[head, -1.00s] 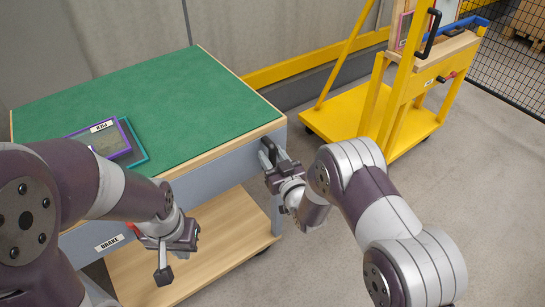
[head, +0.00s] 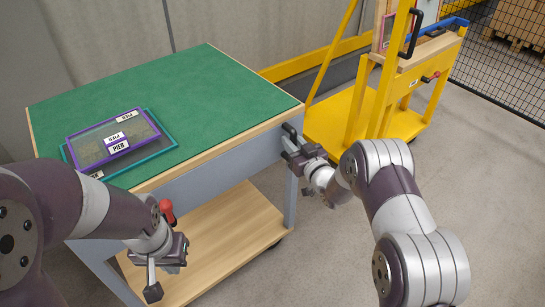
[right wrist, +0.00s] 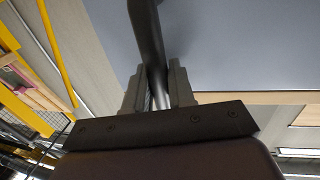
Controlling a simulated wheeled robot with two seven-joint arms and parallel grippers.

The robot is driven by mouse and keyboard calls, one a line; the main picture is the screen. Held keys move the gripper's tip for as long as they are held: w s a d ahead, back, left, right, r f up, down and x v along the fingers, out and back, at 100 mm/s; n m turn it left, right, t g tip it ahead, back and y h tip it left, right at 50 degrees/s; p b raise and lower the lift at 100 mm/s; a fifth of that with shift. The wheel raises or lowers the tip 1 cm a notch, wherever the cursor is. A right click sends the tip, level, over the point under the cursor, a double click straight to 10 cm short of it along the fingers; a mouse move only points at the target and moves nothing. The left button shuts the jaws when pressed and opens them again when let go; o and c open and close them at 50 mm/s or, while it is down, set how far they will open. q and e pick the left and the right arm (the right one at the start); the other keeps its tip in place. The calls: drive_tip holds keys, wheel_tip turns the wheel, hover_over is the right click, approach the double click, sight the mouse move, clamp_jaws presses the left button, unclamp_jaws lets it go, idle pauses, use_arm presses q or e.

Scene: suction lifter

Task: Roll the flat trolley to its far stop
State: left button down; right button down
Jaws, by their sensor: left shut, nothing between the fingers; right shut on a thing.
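The flat trolley (head: 215,85) has a green top, grey sides, a wooden lower shelf and castors. My right gripper (head: 291,134) is shut on the dark handle at the trolley's near right corner. The same dark handle (right wrist: 147,40) runs up from between the fingers in the right wrist view. My left gripper (head: 153,290) is shut and empty, low in front of the trolley's left part. A red-knobbed lever (head: 168,211) shows just behind my left wrist; its lower part is hidden, and I cannot tell whether they touch.
Purple and teal frames (head: 110,140) with PIER labels lie on the trolley's top left. A yellow rack (head: 385,100) stands beyond the trolley's right corner, close in the picture. Grey floor (head: 490,190) is clear at right. A mesh fence (head: 510,70) stands behind.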

drive_tip(key=w+d+b, duration=0.2)
drive_tip(key=w+d, duration=0.5)
drive_tip(key=d, duration=0.3)
drive_tip(key=c, duration=1.1)
unclamp_jaws()
drive_tip(key=shift+a, duration=0.1)
drive_tip(key=p+v, duration=0.2)
drive_tip(key=v, duration=1)
drive_tip(key=shift+s+p, duration=0.3)
drive_tip(key=shift+p, duration=0.05)
